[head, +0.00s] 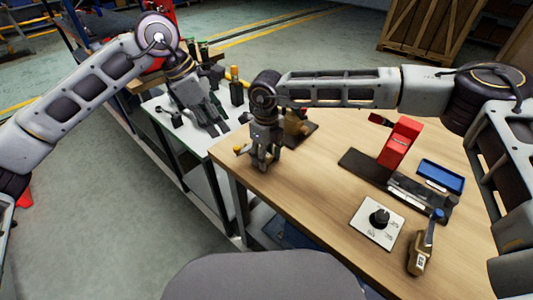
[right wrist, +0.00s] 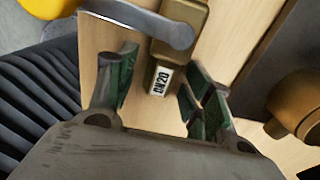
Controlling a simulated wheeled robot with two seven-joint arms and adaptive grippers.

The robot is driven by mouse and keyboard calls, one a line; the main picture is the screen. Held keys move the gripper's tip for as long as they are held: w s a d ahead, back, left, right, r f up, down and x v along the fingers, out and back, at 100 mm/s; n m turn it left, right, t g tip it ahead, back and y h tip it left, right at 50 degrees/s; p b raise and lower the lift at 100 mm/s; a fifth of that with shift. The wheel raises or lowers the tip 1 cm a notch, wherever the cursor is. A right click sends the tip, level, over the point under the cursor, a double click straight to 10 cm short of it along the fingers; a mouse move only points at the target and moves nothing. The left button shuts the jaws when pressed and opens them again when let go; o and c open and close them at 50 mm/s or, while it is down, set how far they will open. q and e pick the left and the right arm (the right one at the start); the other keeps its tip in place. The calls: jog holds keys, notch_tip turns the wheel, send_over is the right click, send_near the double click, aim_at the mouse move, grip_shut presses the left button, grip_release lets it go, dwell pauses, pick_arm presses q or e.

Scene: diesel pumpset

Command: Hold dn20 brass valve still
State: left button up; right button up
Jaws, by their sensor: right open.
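The brass valve (right wrist: 163,62) with a white "DN20" label shows in the right wrist view, on the wooden bench top. A grey lever (right wrist: 150,22) crosses its upper part. My right gripper (right wrist: 158,92) is open, with a green-padded finger on each side of the valve's labelled end. Gaps show between the pads and the valve. In the head view my right gripper (head: 262,165) is at the bench's left corner and hides most of the valve. My left gripper (head: 217,128) hangs over the white table, apart from the valve; its finger opening is unclear.
A brass part (right wrist: 300,105) lies close right of my right fingers. On the wooden bench (head: 320,190) stand a red block (head: 400,142), a blue tray (head: 441,176), a dial plate (head: 378,222) and another valve with blue lever (head: 420,252). Dark items crowd the white table (head: 160,108).

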jog(key=shift+c, duration=0.4)
dwell(0.4)
grip_shut()
dwell(0.5)
dwell(0.4)
